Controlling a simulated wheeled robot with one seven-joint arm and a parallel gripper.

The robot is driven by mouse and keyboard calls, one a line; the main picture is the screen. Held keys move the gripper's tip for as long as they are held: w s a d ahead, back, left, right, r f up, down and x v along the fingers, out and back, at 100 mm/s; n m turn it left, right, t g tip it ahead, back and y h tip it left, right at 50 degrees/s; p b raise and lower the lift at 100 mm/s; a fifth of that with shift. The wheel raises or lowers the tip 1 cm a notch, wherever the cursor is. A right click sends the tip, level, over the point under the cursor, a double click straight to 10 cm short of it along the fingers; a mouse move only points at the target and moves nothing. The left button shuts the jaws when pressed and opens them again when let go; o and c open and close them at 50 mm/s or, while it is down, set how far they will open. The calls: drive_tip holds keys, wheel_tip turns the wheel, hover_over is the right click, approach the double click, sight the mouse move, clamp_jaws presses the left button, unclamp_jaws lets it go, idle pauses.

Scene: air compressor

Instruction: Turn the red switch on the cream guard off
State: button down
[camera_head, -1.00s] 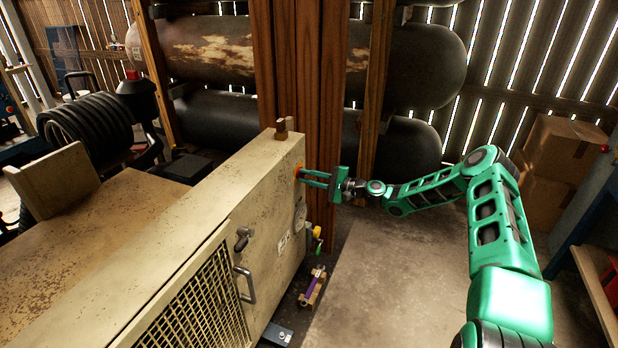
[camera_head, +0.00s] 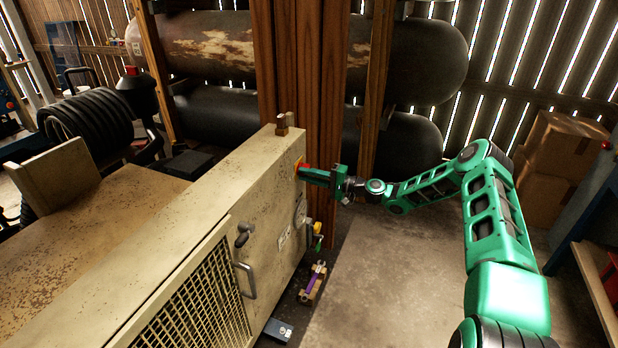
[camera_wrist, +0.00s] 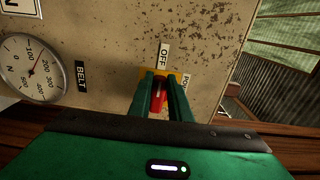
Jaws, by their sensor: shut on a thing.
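The cream guard (camera_head: 262,190) is a long box with a worn top and a mesh side panel. The red switch (camera_wrist: 157,101) sits on a yellow plate on the guard's upright face, beside an OFF label (camera_wrist: 164,54). In the head view only a bit of red and yellow (camera_head: 300,168) shows at the fingertips. My gripper (camera_head: 305,174) reaches the guard from the right. In the wrist view its two green fingers (camera_wrist: 161,90) lie on either side of the red switch and are shut on it. The fingers partly hide the yellow plate and another label.
A dial gauge (camera_wrist: 33,70) and a BELT label (camera_wrist: 81,77) are on the same face. Wooden posts (camera_head: 305,80) and dark tanks (camera_head: 420,65) stand behind. A metal handle (camera_head: 246,281) juts from the guard. The floor (camera_head: 380,270) on the right is clear.

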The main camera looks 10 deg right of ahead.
drive_tip(key=shift+s+a+f, duration=0.2)
drive_tip(key=shift+a+f, duration=0.05)
drive_tip(key=shift+a, duration=0.1)
drive_tip(key=c, duration=1.6)
unclamp_jaws()
drive_tip(key=shift+c, duration=0.2)
drive_tip(key=shift+w+d, duration=0.1)
drive_tip(key=shift+d, duration=0.05)
drive_tip(key=shift+r, duration=0.1)
drive_tip(key=v, duration=1)
drive_tip(key=shift+d, duration=0.3)
